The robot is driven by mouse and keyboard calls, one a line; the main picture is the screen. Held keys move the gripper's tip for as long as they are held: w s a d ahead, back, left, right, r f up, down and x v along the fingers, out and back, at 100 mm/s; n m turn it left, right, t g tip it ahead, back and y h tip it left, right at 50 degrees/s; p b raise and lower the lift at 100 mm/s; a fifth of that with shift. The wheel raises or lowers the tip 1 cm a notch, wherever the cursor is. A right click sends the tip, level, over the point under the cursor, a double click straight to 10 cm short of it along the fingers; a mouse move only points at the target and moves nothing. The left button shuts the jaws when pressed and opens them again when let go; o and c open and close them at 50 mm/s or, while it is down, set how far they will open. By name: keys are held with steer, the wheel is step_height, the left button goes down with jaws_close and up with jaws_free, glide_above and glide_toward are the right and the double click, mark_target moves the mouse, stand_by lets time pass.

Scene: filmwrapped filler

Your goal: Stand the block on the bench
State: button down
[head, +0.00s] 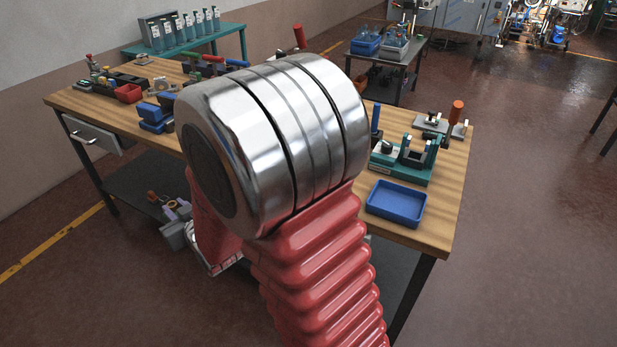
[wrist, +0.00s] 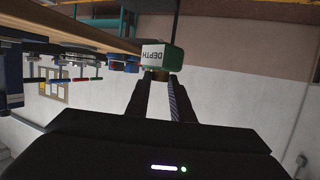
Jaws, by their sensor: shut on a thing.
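The bench (head: 443,185) has a light wooden top and dark legs in the head view. My arm covers its middle there, and neither my gripper nor the block can be made out in that view. In the wrist view, my gripper (wrist: 161,82) has two dark fingers shut on the block (wrist: 172,57). The block is green with a white face that carries the word DEPTH, which reads upside down in this picture. The bench's wooden edge (wrist: 95,36) runs to the left of the block in the wrist view. I cannot tell whether the block touches the bench.
On the bench's right are a blue tray (head: 396,202), a green fixture (head: 405,160) and an orange-handled tool (head: 456,112). A grey cart (head: 385,62) stands behind. Open floor lies right.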

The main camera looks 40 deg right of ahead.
steer(key=shift+d, duration=0.1)
steer(key=s+d+r+m+h, duration=0.1)
steer(key=s+d+r+h, duration=0.1)
steer(key=d, duration=1)
steer(key=s+d+r+m+g+h, duration=0.1)
steer(key=s+d+r+m+h, duration=0.1)
steer(key=d, duration=1.1)
steer(key=s+d+r+m+h, duration=0.2)
steer(key=s+d+r, duration=0.2)
steer(key=d, duration=0.9)
steer(key=shift+s+d+r, duration=0.15)
steer(key=shift+s+r, duration=0.2)
steer(key=shift+r, duration=0.05)
steer(key=shift+f, duration=2.95)
steer(key=shift+f, duration=2.05)
steer(key=shift+f, duration=0.1)
